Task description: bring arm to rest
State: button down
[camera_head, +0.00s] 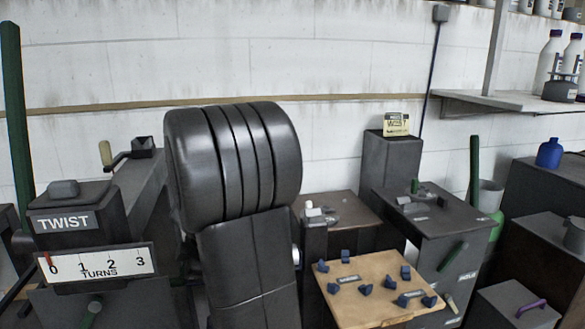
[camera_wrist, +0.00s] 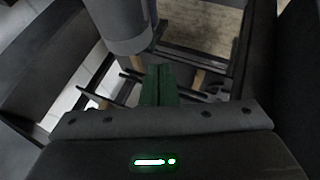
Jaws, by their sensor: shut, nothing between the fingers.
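My gripper (camera_wrist: 160,72) shows in the wrist view as two dark green fingers pressed together, with nothing between them. It points at dark bars and a cylinder just beyond. My dark arm (camera_head: 235,165) stands folded upright in the middle of the head view and hides what is behind it. My gripper cannot be made out in the head view.
Left of my arm stands a box marked TWIST (camera_head: 65,223) with a turns scale (camera_head: 97,264) and a crank handle (camera_head: 106,153). Right of it are a wooden board (camera_head: 372,311) with blue pieces, a dark cabinet (camera_head: 432,222) and a wall shelf (camera_head: 505,100) with bottles.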

aim_at(175, 284)
jog(key=x, duration=0.9)
jog(key=shift+s, duration=0.1)
jog(key=s+d+n+p, duration=0.1)
jog(key=s+d+p, duration=0.1)
jog(key=s+d, duration=0.65)
jog(key=s+a+p+v, duration=0.1)
jog(key=v, duration=0.8)
jog(key=shift+r+m+g, duration=0.2)
jog(key=shift+m+g, duration=0.2)
jog(key=shift+a, duration=0.1)
